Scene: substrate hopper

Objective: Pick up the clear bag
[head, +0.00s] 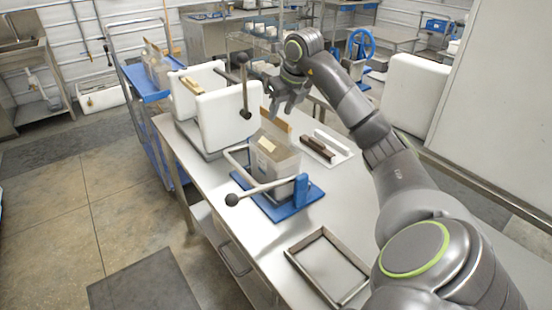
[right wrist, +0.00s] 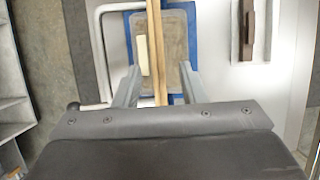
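A clear bag (head: 278,160) stands upright in a blue-based holder (head: 285,208) on the steel table, with a wooden strip (head: 275,123) along its top and a pale label on its side. My right gripper (head: 284,108) is above the bag, pointing down. In the right wrist view its two fingers (right wrist: 160,66) are apart, and the wooden strip (right wrist: 157,30) runs between them in the picture. The bag (right wrist: 175,38) shows below, beside the strip. I cannot tell whether the fingers touch the strip. My left gripper is not in view.
A bent bar with a black knob (head: 232,199) reaches around the bag's left side. A white padded press (head: 228,118) stands behind it. A dark bar (head: 318,147) lies on a white plate to the right. An empty metal frame (head: 328,268) lies in front. A similar bag (head: 157,72) stands farther back.

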